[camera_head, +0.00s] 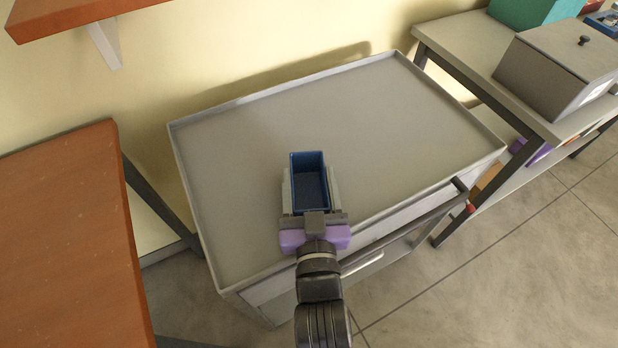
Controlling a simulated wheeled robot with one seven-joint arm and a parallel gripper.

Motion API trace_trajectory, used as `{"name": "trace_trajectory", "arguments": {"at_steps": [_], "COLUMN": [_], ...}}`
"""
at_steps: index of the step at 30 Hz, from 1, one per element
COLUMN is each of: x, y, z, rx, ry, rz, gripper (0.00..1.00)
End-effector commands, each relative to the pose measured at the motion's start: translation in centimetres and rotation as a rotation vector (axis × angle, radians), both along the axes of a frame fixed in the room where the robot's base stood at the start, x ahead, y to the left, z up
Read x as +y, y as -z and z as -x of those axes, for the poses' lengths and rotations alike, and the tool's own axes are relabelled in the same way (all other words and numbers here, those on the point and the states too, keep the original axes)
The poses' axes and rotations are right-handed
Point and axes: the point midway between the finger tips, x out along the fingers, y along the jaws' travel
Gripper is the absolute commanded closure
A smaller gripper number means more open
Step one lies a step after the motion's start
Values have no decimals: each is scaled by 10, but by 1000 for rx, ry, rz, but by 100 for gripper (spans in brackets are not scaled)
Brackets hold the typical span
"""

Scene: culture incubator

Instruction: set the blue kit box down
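The blue kit box (309,168) is an open-topped, dark blue rectangular box, seen from above in the head view. My gripper (311,188) has one finger on each long side of the box and is shut on it. The box is over the near part of a grey cart top (350,115) with a low raised rim. I cannot tell whether the bottom of the box touches the cart top. The inside of the box looks empty.
The rest of the cart top is bare. A cart handle (410,226) runs along its front edge. An orange-brown table (65,235) stands at left, with a similar shelf (75,12) above. A bench (470,55) at right holds a grey lidded box (560,70) and a green box (530,10).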

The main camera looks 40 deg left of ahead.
Motion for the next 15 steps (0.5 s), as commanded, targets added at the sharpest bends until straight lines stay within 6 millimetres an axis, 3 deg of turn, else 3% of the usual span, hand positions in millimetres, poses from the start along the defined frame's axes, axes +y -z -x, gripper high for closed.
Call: {"name": "trace_trajectory", "arguments": {"at_steps": [1,3,15], "x": [0,0,0], "y": [0,0,-6], "z": [0,0,0], "rx": [0,0,0], "ry": [0,0,0], "rz": [0,0,0], "gripper": [30,18,18]}}
